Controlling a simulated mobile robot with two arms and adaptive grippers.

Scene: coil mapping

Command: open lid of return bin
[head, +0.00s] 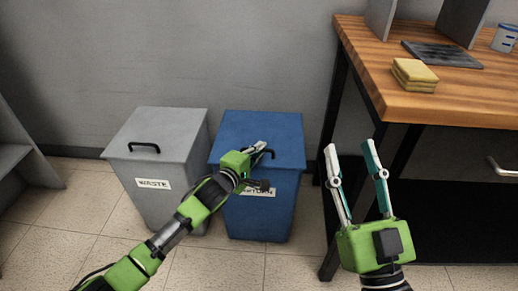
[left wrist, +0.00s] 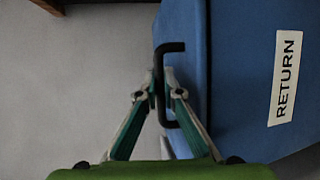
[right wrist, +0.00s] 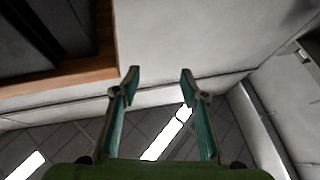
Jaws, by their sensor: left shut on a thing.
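The blue return bin (head: 275,215) stands on the floor in the middle of the head view, with its blue lid (head: 262,132) down. Its label is partly hidden by my left arm, but "RETURN" shows in the left wrist view (left wrist: 285,78). My left gripper (head: 260,147) is at the front of the lid, shut on the black lid handle (left wrist: 159,65). The fingers pinch the middle of the handle bar in the left wrist view. My right gripper (head: 352,150) is open and empty, raised to the right of the bin in front of the table.
A grey waste bin (head: 160,200) with a black handle stands close to the left of the blue bin. A wooden table (head: 455,105) on the right bears yellow sponges (head: 415,75), a dark plate (head: 442,54) and a cup (head: 505,38). The wall is close behind the bins.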

